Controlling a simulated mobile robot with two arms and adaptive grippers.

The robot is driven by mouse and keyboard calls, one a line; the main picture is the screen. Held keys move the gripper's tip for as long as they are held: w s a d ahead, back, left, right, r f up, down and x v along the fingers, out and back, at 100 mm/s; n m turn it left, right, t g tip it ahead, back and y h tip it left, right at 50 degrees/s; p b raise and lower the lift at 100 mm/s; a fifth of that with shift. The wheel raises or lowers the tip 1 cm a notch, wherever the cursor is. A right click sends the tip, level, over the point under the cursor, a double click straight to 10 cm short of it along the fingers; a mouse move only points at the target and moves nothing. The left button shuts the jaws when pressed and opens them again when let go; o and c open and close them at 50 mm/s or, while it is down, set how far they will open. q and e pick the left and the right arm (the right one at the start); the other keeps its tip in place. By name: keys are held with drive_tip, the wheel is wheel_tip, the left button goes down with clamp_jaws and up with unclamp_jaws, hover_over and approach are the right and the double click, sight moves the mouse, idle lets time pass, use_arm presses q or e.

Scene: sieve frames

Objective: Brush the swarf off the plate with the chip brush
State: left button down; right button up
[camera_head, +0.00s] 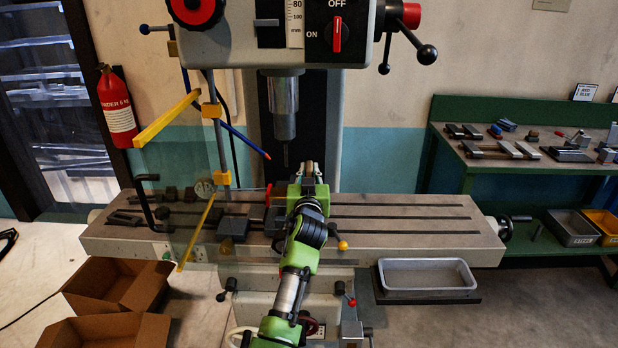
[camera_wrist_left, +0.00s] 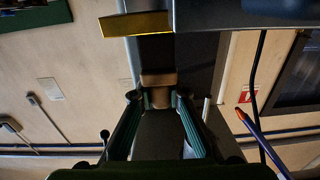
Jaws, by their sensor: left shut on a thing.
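My left gripper (camera_head: 309,176) is in front of the machine column, over the middle of the slotted table (camera_head: 400,212) and close to the spindle. In the left wrist view its fingers (camera_wrist_left: 159,100) are shut on a tan, wood-coloured piece (camera_wrist_left: 158,79), which looks like part of the chip brush. Its bristles cannot be made out. The plate and the swarf cannot be made out; my gripper and arm cover the middle of the table. My right gripper is not in view.
The spindle (camera_head: 284,105) hangs just left of my gripper. A yellow-edged clear guard (camera_head: 166,118) stands at the left. A metal tray (camera_head: 428,278) sits at the table's front right. Cardboard boxes (camera_head: 118,283) lie lower left. A green bench (camera_head: 480,165) stands at right.

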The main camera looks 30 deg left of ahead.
use_arm(q)
drive_tip(key=shift+w+a+f, duration=0.15)
drive_tip(key=shift+w+a, duration=0.15)
drive_tip(key=shift+w, duration=0.1)
drive_tip(key=shift+d, duration=0.1)
drive_tip(key=shift+v, duration=0.8)
drive_tip(key=shift+p+v, duration=0.6)
drive_tip(key=shift+v, duration=0.8)
